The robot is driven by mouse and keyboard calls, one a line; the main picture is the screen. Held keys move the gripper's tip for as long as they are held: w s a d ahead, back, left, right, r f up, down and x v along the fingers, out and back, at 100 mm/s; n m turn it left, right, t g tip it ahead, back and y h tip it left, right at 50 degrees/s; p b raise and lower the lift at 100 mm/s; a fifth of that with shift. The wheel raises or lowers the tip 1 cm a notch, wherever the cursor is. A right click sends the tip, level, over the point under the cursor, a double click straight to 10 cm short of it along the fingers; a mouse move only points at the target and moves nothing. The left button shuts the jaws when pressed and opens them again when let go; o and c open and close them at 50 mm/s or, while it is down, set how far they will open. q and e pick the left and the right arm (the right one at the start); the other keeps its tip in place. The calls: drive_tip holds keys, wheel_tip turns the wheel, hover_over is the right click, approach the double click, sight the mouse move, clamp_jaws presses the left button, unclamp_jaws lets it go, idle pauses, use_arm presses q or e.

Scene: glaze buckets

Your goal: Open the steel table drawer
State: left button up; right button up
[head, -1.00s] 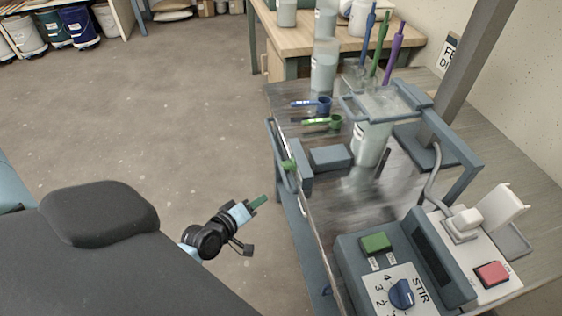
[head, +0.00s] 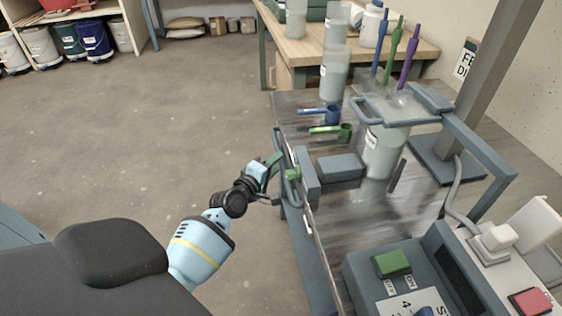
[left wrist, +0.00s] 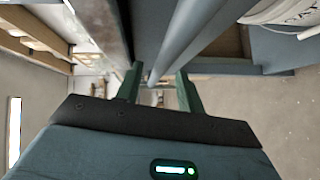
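The steel table (head: 325,222) stands on the right in the head view, with a blue-grey bar handle (head: 278,140) along its left side. My left gripper (head: 274,180) is at that side, level with the handle. In the left wrist view the blue-grey bar (left wrist: 178,45) runs between the two green fingers of my left gripper (left wrist: 159,85). The fingers are apart, one on each side of the bar, with gaps visible. The drawer front is mostly hidden, and I see no clear gap at it. My right gripper is out of view.
The tabletop holds blue and green scoops (head: 333,114), a grey block (head: 340,167), a translucent jar (head: 385,150) under a metal frame, and a control box with a green button (head: 392,263). A wooden table (head: 405,50) stands behind. The floor on the left is clear.

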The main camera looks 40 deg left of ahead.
use_arm(q)
drive_tip(key=shift+w+a+f+b, duration=0.1)
drive_tip(key=shift+w+b, duration=0.1)
drive_tip(key=shift+w, duration=0.7)
drive_tip(key=shift+w+a+f+b, duration=0.1)
drive_tip(key=shift+w+b, duration=0.1)
drive_tip(key=shift+w, duration=0.65)
drive_tip(key=shift+c, duration=0.4)
clamp_jaws()
